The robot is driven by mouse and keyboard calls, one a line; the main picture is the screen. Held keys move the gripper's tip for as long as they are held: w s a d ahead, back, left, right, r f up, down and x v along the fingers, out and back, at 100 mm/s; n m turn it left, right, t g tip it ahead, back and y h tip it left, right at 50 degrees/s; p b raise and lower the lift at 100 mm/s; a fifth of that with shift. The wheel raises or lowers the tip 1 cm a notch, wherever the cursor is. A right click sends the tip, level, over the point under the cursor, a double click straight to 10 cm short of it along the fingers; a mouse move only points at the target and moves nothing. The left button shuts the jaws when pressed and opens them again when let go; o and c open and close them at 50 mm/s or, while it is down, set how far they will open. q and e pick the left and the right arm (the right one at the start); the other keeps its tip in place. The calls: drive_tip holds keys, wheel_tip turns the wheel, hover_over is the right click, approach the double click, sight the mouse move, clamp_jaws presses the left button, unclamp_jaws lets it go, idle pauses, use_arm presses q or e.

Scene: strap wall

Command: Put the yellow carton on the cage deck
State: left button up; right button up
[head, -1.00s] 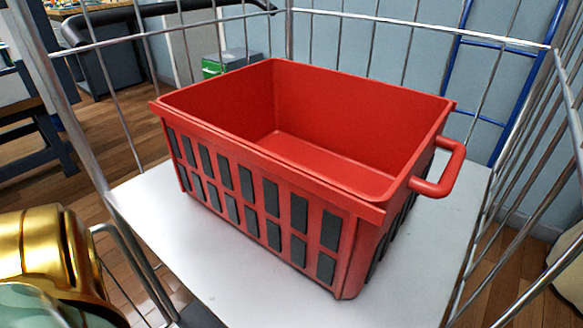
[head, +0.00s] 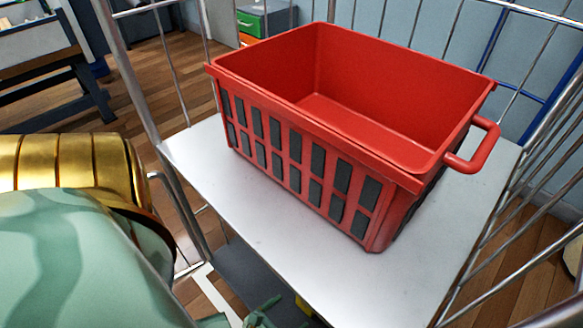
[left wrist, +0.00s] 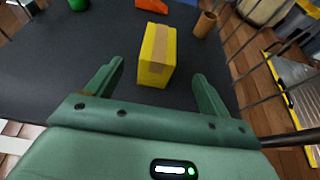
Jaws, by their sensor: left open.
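The yellow carton (left wrist: 157,52), with a tan strip along its top, stands on a dark surface (left wrist: 70,55) in the left wrist view. My left gripper (left wrist: 157,72) is open, its green fingers apart on either side of the carton's near end; contact does not show. In the head view, part of my left gripper (head: 262,312) shows at the bottom edge. A yellow sliver (head: 306,308) beside it is too small to identify surely. The pale cage deck (head: 285,250) carries a red crate. My right gripper is out of view.
The red crate (head: 300,170) takes up much of the deck; a bare strip lies along the front. Wire cage sides (head: 545,165) rise around it. A brown cup (left wrist: 204,24), an orange item (left wrist: 152,5) and a green item (left wrist: 78,4) stand beyond the carton.

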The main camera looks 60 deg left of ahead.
use_arm(q)
drive_tip(key=shift+s+r, duration=0.1)
drive_tip(key=shift+s, duration=0.15)
drive_tip(key=s+a+r+n+g+y, duration=0.1)
drive_tip(key=s+a+r+n+g, duration=0.15)
drive_tip(key=s+n+g, duration=0.55)
drive_tip(key=s+a+r+n+g+y, duration=0.1)
drive_tip(key=s+r+n+g+y, duration=0.2)
drive_tip(key=n, duration=0.9)
drive_tip(key=s+d+r+n+h, duration=0.3)
drive_tip(key=r+n+h, duration=0.2)
drive_tip(key=shift+s+n, duration=0.2)
drive_tip(key=shift+n, duration=0.2)
